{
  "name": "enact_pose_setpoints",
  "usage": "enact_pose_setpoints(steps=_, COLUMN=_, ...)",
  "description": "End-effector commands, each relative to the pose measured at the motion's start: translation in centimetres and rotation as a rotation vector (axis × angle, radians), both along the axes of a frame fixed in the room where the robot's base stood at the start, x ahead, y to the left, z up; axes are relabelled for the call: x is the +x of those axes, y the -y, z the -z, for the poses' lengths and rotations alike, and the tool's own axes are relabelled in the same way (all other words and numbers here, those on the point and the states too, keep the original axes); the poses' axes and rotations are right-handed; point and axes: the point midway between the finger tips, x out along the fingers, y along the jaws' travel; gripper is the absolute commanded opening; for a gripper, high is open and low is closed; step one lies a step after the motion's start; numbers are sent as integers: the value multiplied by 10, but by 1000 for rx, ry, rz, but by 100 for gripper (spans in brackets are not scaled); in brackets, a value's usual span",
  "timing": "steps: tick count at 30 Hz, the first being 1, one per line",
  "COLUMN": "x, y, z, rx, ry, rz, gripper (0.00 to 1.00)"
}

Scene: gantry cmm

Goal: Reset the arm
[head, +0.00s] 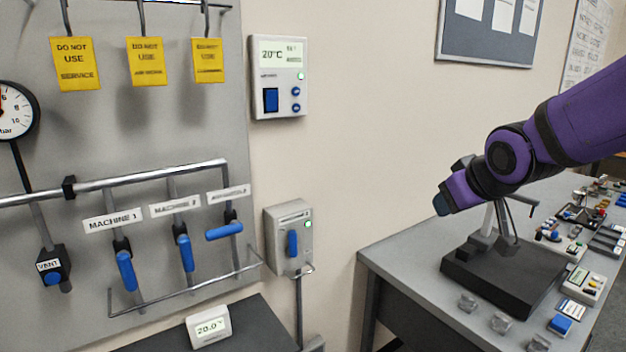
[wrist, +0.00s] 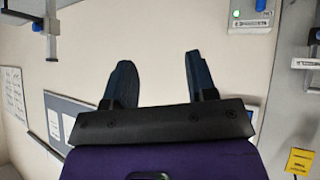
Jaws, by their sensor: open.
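My purple arm reaches in from the right in the head view, and my gripper (head: 441,206) is at its left end, in front of the wall and above the grey bench. In the wrist view my gripper (wrist: 158,85) shows two dark fingers well apart, with nothing between them but pale wall behind. The gripper is open and empty. In the head view the fingers are small and partly merged with each other.
A grey bench (head: 400,262) holds a black stand (head: 490,275), clear blocks and several small devices. Left are a valve panel (head: 150,130) with blue handles and yellow tags, a wall thermostat (head: 279,78) and a switch box (head: 290,238). Open wall lies between panel and arm.

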Motion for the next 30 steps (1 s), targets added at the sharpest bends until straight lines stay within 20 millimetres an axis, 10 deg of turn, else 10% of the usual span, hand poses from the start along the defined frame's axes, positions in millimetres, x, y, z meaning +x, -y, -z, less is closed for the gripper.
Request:
enact_pose_setpoints(steps=18, x=-195, y=48, z=-35, rx=136, ry=-306, rz=269, gripper=52)
enact_pose_setpoints(steps=30, x=-214, y=49, z=-33, rx=154, ry=-343, rz=283, gripper=52)
